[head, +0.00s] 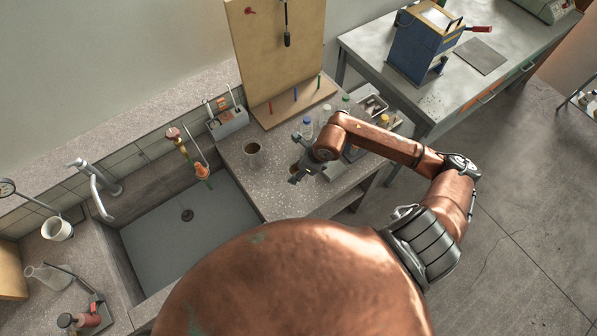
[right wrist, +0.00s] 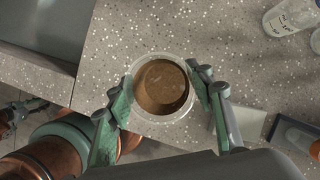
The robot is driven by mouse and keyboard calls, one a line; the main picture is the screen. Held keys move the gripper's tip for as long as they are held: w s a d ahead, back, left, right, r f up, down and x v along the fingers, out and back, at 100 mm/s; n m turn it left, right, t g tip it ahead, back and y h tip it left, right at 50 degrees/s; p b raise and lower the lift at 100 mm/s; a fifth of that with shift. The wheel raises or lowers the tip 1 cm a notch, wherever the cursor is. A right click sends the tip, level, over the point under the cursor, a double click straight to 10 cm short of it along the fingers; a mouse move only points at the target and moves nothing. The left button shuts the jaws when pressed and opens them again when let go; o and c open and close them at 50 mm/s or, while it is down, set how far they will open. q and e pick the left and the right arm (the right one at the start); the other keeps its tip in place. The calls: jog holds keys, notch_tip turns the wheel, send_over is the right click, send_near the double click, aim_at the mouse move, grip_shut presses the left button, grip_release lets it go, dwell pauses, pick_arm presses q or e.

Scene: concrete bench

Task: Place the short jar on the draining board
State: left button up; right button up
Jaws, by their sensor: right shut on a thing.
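A short clear jar (right wrist: 163,86) with brown contents sits between the green-grey fingers of my right gripper (right wrist: 168,97) in the right wrist view. The fingers are shut on its sides and its round mouth faces the camera. In the head view my right gripper (head: 298,171) is over the speckled counter right of the sink, and mostly hides the held jar (head: 295,167). I cannot tell whether the jar touches the counter. Another open vessel with dark contents (head: 252,149) stands left of the gripper. I cannot pick out the draining board with certainty. My left gripper is not in view.
The grey sink (head: 170,235) lies left of the gripper. A grey caddy (head: 229,122) stands at the wall. Bare counter (head: 262,185) lies between sink and gripper.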

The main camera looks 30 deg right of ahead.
jog(key=shift+w+d+f, duration=0.45)
jog(key=shift+w+f, duration=0.05)
jog(key=shift+f, duration=0.3)
jog(key=shift+f+p, duration=0.35)
jog(key=shift+f, duration=1.2)
jog(key=shift+f, duration=0.15)
jog(key=o, duration=1.3)
jog(key=shift+c, duration=0.2)
jog(key=shift+r, duration=0.2)
jog(key=b+v, duration=0.1)
jog(key=v, duration=1.1)
